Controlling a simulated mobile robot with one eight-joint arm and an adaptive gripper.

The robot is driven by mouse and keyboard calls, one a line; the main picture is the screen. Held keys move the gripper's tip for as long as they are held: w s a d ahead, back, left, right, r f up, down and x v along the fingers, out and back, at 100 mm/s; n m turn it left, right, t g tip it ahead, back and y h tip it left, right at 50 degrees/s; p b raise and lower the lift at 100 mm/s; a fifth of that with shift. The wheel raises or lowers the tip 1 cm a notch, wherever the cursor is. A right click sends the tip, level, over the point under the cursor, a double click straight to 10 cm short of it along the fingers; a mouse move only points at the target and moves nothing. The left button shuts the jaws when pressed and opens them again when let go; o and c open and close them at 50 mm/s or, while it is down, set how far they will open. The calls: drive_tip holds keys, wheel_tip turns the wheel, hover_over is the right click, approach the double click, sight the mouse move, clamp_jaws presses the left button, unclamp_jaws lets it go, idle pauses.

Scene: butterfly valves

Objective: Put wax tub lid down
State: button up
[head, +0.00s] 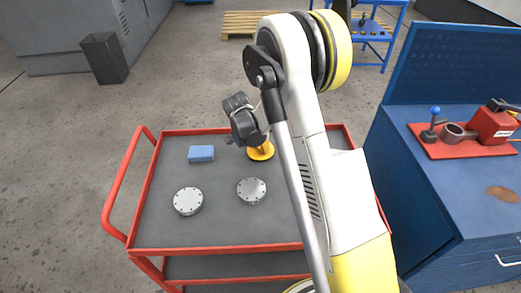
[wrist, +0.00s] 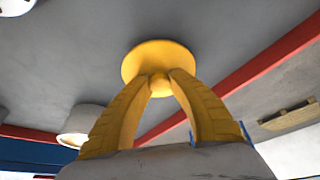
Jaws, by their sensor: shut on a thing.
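The yellow round wax tub lid (wrist: 158,56) is in front of my gripper (wrist: 161,78) in the wrist view. My yellow fingers are shut on the small knob at its middle. In the head view the lid (head: 262,153) shows over the far part of the cart top, just below and right of my gripper (head: 254,139), partly hidden by it. I cannot tell whether the lid touches the cart top. I cannot make out the wax tub in either view.
The red-rimmed grey cart (head: 220,228) carries a blue block (head: 201,153) and two grey bolted discs (head: 188,201), (head: 252,190). Bare cart top lies between and in front of them. A blue bench (head: 440,195) with a red-based tool stands right. My arm hides the cart's right part.

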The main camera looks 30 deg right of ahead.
drive_tip(key=shift+f, duration=0.25)
drive_tip(key=o, duration=0.5)
drive_tip(key=shift+f, duration=0.25)
drive_tip(key=o, duration=0.4)
drive_tip(key=shift+r, duration=0.1)
